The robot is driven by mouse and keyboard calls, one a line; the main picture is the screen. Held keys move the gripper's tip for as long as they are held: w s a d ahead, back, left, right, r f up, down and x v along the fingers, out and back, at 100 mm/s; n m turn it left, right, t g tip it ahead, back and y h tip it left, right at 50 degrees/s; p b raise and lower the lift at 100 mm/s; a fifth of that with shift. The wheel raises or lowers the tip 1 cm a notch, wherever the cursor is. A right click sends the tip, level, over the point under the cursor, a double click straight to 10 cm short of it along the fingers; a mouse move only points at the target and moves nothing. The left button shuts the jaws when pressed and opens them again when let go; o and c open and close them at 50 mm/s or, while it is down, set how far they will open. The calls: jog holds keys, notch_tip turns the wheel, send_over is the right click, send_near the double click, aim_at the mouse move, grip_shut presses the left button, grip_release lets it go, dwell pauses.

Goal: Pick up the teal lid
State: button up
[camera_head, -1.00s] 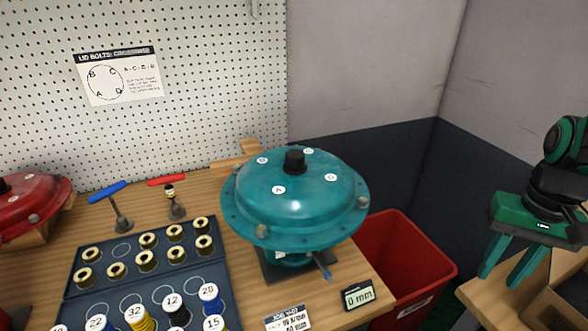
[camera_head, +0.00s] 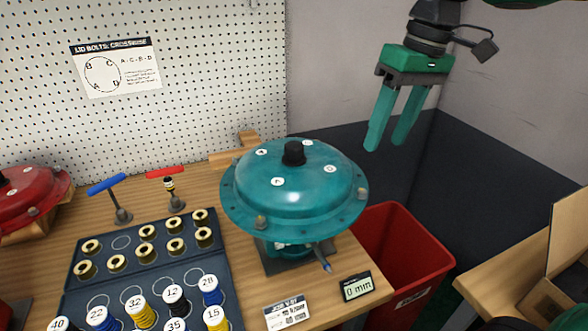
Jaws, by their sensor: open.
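The teal lid (camera_head: 310,190) is a round dome with a flange, a black knob (camera_head: 294,152) on top and lettered white labels. Bolts show at its flange. It sits on a positioner body (camera_head: 290,250) on the wooden bench, and its far side is hidden. My gripper (camera_head: 388,140) is open and empty, its two teal fingers pointing down. In the picture it is above and to the right of the lid, apart from it.
A red bin (camera_head: 405,250) stands right of the bench. A dark tray (camera_head: 140,260) holds springs and brass bushings. Blue (camera_head: 108,184) and red (camera_head: 166,172) T-handle tools stand behind it. A red lid (camera_head: 35,195) is at far left. A gauge (camera_head: 357,287) reads 0 mm.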

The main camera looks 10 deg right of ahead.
jog(key=w+a+r+n, duration=0.1)
jog(key=a+r+n, duration=0.7)
jog(key=a, duration=0.6)
send_over(294, 144)
jog(key=d, duration=0.2)
jog(key=shift+m, duration=0.4)
jog(key=shift+s+a+f, duration=0.1)
jog(key=shift+s+f, duration=0.1)
jog(key=shift+f, duration=1.05)
jog(key=shift+s+a+f, duration=0.1)
jog(key=shift+s+f, duration=0.05)
jog(key=shift+f, duration=1.1)
jog(key=shift+w+a+f, duration=0.1)
jog(key=shift+a+f, duration=0.1)
jog(key=shift+f, duration=0.6)
jog(key=shift+w+a+f, duration=0.1)
jog(key=shift+a+f, duration=0.15)
jog(key=shift+f, duration=0.55)
jog(key=shift+w+a+f, duration=0.1)
jog(key=shift+a+f, duration=0.1)
jog(key=shift+f, duration=0.6)
grip_shut()
jog(key=shift+r, duration=0.1)
